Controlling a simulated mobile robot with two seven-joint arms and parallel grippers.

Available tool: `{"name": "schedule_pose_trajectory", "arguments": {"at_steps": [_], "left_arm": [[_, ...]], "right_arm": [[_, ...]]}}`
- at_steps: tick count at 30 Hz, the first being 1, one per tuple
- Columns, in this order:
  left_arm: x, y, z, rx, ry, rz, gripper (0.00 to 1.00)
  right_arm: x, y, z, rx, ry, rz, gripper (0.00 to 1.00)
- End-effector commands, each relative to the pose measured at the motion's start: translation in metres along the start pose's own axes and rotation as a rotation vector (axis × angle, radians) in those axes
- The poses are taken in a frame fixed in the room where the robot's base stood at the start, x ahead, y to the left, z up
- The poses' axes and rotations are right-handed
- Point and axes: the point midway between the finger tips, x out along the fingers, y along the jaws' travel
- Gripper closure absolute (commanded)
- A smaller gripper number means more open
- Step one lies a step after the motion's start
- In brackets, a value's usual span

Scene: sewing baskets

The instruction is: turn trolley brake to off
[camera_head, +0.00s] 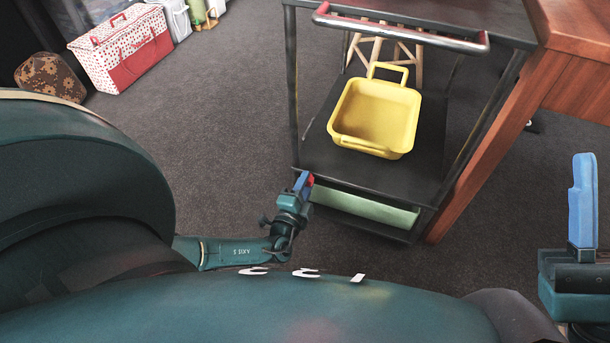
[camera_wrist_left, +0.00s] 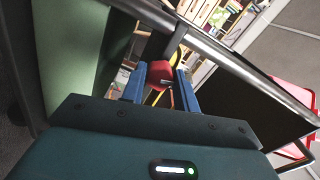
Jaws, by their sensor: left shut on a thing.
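The black trolley (camera_head: 332,116) stands ahead, right of centre in the head view. My left gripper (camera_head: 305,183) is at its near left corner, low down. In the left wrist view the blue fingers of my left gripper (camera_wrist_left: 160,84) are on both sides of a red knob (camera_wrist_left: 160,72), the trolley brake, and are shut on it. A sliver of the red brake (camera_head: 311,180) shows beside the fingers in the head view. The brake's marking cannot be read. My right gripper (camera_head: 582,202) is at the right edge, away from the trolley, seen side-on.
A yellow basket (camera_head: 345,140) sits on the trolley's shelf, with a green bin (camera_head: 365,208) below. A red-brown wooden table (camera_head: 575,85) stands close on the right. A red dotted sewing box (camera_head: 122,50) and a floral pouf (camera_head: 48,76) are at the far left. The carpet (camera_head: 235,110) left of the trolley is clear.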

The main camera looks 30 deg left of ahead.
Motion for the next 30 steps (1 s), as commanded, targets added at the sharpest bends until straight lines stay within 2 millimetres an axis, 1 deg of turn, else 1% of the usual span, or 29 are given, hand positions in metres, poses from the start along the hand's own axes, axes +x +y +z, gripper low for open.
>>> {"name": "schedule_pose_trajectory", "arguments": {"at_steps": [1, 30], "left_arm": [[0.0031, -0.0021, 0.0001, -0.044, -0.001, -0.004, 0.93], [0.0038, -0.0019, -0.0001, -0.960, 0.001, -0.004, 0.93]], "right_arm": [[-0.0001, -0.0001, 0.0001, 0.000, 0.000, 0.000, 0.64], [-0.0002, -0.0001, 0.0001, 0.000, 0.000, 0.000, 0.64]]}}
